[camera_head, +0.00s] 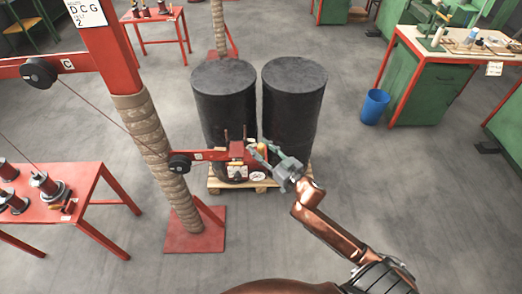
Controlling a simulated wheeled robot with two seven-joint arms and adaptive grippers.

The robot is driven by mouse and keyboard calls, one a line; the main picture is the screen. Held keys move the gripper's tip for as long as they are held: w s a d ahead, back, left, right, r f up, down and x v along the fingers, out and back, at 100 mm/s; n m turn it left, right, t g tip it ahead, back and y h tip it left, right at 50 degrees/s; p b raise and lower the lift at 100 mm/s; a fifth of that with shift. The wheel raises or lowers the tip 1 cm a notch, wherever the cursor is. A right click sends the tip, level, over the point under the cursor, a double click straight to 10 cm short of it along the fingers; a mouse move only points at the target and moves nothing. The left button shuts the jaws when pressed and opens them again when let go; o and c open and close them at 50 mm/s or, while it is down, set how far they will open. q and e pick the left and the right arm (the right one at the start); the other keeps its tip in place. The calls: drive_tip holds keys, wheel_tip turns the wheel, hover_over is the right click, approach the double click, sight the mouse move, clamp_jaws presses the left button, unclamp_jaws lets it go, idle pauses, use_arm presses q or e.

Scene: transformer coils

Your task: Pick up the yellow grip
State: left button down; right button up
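The yellow grip (261,147) is a small yellow-orange piece near the red box at the end of the red arm, in front of the black drums. My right gripper (259,148) reaches in from the lower right, and its grey-green fingers are spread apart. The yellow grip shows between or just behind the fingertips; I cannot tell whether they touch it. My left gripper is not in view.
Two black drums (294,100) stand on a wooden pallet (216,185). A red post wrapped in rope (158,150) stands left of them. A red table with coils (85,205) is at the left. A blue bin (375,107) and green benches (430,95) are at the right. The floor at lower right is clear.

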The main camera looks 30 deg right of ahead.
clamp_jaws()
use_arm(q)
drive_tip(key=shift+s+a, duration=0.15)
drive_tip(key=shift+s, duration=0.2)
